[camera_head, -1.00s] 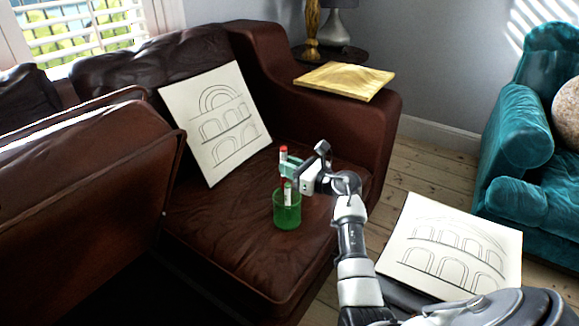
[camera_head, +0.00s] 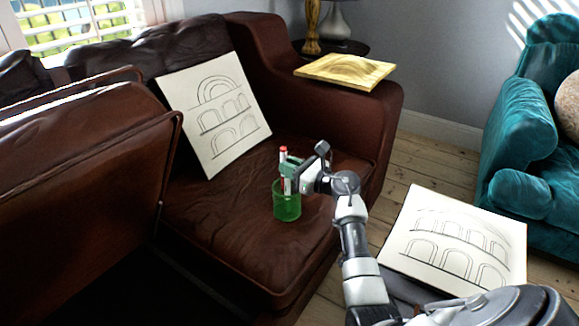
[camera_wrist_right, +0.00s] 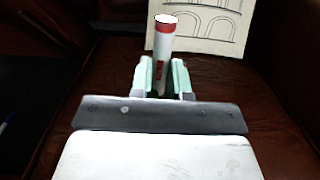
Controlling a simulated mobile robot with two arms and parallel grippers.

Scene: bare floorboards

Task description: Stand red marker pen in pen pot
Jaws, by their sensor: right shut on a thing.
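The red marker pen (camera_head: 283,153) has a white body with red at its top end and stands about upright in the head view. My right gripper (camera_head: 289,168) is shut on it, over the sofa seat. The marker also shows in the right wrist view (camera_wrist_right: 163,42), rising between the pale green fingers (camera_wrist_right: 163,78). The pen pot (camera_head: 287,206) is a green see-through cup standing on the brown seat, directly below the gripper in the head view. The marker's lower part overlaps the pot's rim; how deep its tip is I cannot tell. My left gripper is not in view.
An arch drawing (camera_head: 214,112) leans on the sofa back behind the pot. Another drawing (camera_head: 453,243) lies at the right. A yellow panel (camera_head: 344,71) rests on the sofa arm. The seat (camera_head: 225,225) around the pot is clear.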

